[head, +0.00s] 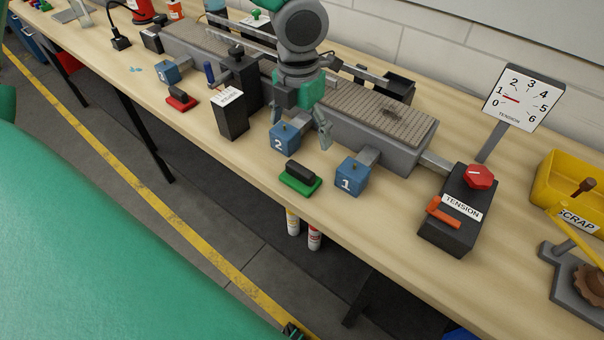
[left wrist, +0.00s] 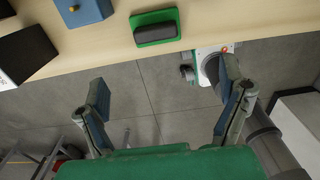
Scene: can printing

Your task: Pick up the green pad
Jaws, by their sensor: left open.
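The green pad (head: 297,186) is a green plate with a black block on top. It lies near the front edge of the table, between a blue block marked 2 (head: 283,140) and a blue block marked 1 (head: 351,178). It also shows in the left wrist view (left wrist: 156,35) at the top, beyond the fingertips. My left gripper (head: 302,138) is open and empty, behind the pad in the head view and apart from it. In the left wrist view its two fingers (left wrist: 165,88) are spread wide. My right gripper is not clearly seen.
A red pad (head: 183,103) lies further left on the wooden table (head: 225,168). A dark upright box (head: 230,118) stands left of block 2. The black tension box (head: 448,222) is at right, with a yellow scrap bin (head: 563,188) beyond. The table's front edge is close to the pad.

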